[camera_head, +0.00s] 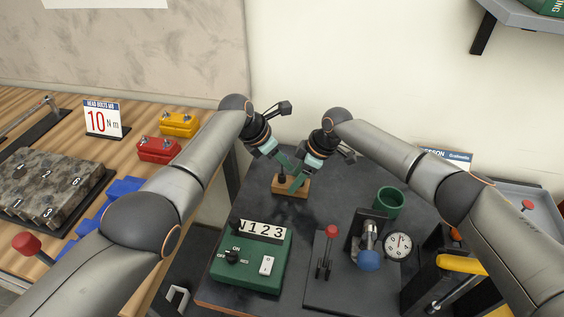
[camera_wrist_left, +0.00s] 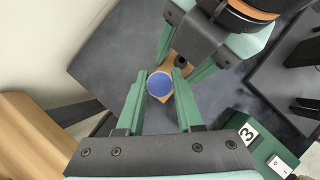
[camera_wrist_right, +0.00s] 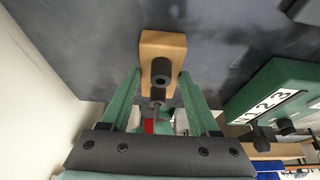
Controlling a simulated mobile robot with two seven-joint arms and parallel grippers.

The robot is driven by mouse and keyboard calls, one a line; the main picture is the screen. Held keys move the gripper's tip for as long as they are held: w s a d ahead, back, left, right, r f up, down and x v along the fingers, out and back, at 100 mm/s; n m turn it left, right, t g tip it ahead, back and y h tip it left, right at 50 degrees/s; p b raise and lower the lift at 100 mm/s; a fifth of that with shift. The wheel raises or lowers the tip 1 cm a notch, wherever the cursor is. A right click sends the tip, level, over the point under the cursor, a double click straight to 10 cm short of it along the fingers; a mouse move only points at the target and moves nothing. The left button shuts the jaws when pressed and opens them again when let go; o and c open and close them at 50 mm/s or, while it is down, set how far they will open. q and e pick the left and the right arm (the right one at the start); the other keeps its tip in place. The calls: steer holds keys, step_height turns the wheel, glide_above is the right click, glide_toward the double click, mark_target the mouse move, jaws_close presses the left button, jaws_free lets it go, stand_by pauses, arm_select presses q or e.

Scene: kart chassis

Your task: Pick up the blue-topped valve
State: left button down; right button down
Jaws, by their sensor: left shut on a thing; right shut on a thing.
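The blue-topped valve shows in the left wrist view as a round blue top (camera_wrist_left: 160,84) between the fingers of my left gripper (camera_wrist_left: 161,74). My left gripper (camera_head: 287,171) is shut on it above the wooden block (camera_head: 299,190). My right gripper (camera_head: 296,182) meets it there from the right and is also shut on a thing. In the right wrist view, a metal stem (camera_wrist_right: 158,94) and a dark cylinder (camera_wrist_right: 161,70) lie between the fingers of my right gripper (camera_wrist_right: 160,75), over the block. I cannot tell whether both grippers hold the same valve.
A green box (camera_head: 250,262) with number tiles stands in front. To its right are a red-knobbed lever (camera_head: 328,250), a fixture with a blue knob (camera_head: 369,261), a gauge (camera_head: 397,246) and a green cup (camera_head: 388,203). The dark table is clear around the block.

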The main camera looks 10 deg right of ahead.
arm_select(q)
steer(key=r, duration=0.5)
steer(key=shift+a+r, duration=0.25)
steer(key=shift+r, duration=0.05)
steer(key=s+a, duration=0.3)
steer(key=a, duration=0.5)
steer(key=s+a, duration=0.3)
steer(key=a, duration=0.5)
steer(key=shift+s+a, duration=0.15)
steer(key=shift+s, duration=0.25)
arm_select(e)
steer(key=shift+c, duration=0.2)
jaws_free()
steer(key=shift+r, duration=0.1)
steer(key=v, duration=1.2)
arm_select(q)
steer(key=shift+s, duration=0.1)
